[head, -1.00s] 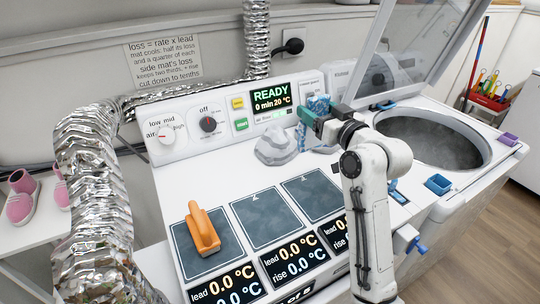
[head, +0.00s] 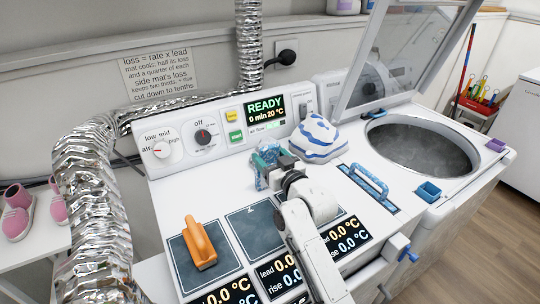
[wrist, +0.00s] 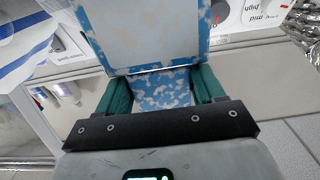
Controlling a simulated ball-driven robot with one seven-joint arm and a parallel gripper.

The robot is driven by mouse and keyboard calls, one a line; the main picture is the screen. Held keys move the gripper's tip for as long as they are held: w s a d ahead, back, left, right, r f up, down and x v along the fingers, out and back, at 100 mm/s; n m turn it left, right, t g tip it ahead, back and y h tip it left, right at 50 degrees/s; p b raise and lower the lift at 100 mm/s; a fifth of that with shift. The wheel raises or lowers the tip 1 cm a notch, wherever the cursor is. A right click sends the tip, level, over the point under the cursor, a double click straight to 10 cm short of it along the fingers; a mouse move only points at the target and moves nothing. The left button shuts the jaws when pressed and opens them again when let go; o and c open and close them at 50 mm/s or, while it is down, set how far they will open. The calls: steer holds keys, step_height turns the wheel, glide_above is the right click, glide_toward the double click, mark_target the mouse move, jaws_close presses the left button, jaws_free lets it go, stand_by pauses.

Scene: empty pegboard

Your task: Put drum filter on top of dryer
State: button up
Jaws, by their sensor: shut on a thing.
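My gripper (head: 275,172) is shut on a blue-and-white cloud-patterned piece (head: 266,152) with a pale flat panel, which I take to be the drum filter. It also shows in the wrist view (wrist: 165,88) between the green fingers. It is over the dryer top (head: 215,175), left of centre, near the control panel. I cannot tell whether it touches the surface. The open drum (head: 420,146) is at the right under a raised clear lid.
A white-and-blue mound (head: 318,140) stands right of the gripper. An orange-handled block (head: 200,243) sits on the left dark mat. A silver duct (head: 92,200) borders the left.

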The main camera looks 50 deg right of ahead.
steer(key=shift+f, duration=0.1)
steer(key=shift+f, duration=0.1)
steer(key=o, duration=1.1)
steer(key=shift+o, duration=0.2)
steer(key=b+v, duration=0.1)
steer(key=v, duration=0.6)
steer(key=shift+s+b, duration=0.25)
steer(key=shift+b, duration=0.05)
steer(key=shift+a, duration=0.1)
